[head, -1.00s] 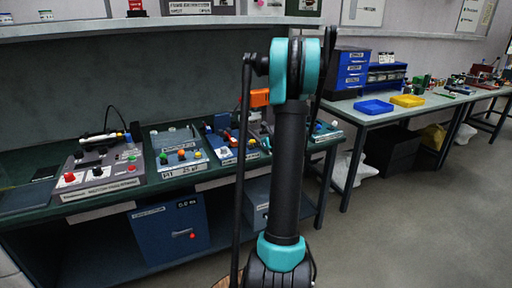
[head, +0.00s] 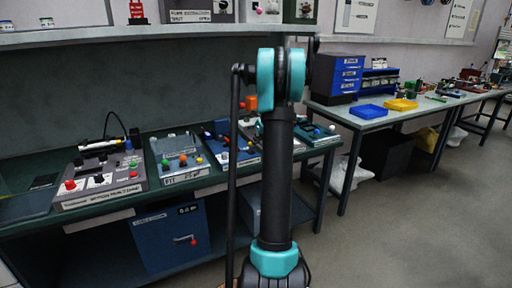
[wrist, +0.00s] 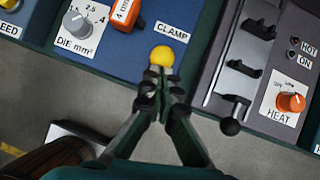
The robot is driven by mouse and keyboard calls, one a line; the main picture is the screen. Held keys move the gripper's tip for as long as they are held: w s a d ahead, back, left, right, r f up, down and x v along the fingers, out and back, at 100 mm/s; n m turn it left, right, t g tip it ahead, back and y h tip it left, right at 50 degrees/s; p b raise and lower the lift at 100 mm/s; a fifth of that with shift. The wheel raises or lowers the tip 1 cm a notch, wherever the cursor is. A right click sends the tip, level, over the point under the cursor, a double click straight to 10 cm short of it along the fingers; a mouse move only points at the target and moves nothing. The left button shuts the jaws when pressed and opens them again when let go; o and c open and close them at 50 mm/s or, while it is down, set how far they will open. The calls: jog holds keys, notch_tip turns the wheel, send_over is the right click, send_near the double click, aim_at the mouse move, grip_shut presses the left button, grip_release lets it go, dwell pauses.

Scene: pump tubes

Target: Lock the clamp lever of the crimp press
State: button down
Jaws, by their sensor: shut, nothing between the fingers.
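In the wrist view the crimp press (wrist: 110,50) is a dark blue panel with a white CLAMP label (wrist: 172,31). The clamp lever's round yellow knob (wrist: 162,56) is just past the label, at the panel's front edge. My gripper (wrist: 160,74) is shut and empty, with its fingertips right at the near side of the knob. Whether they touch it I cannot tell. The lever's shaft is hidden by the knob and fingers. In the head view the blue press (head: 226,147) is on the green bench, and my arm hides my gripper.
Left of the knob are a grey DIE dial (wrist: 76,22) and an orange part (wrist: 125,14). Close on the right is a grey unit with black levers (wrist: 244,68), a black ball knob (wrist: 230,126) and an orange HEAT knob (wrist: 291,102). Floor shows below the bench edge.

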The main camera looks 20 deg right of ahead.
jog(key=shift+w+r+g, duration=0.2)
jog(key=shift+w+g, duration=0.5)
jog(key=shift+w, duration=0.1)
jog(key=shift+w+r, duration=0.15)
jog(key=shift+w, duration=0.05)
jog(key=shift+w+a, duration=0.1)
jog(key=shift+w, duration=1.05)
jog(key=shift+w, duration=0.1)
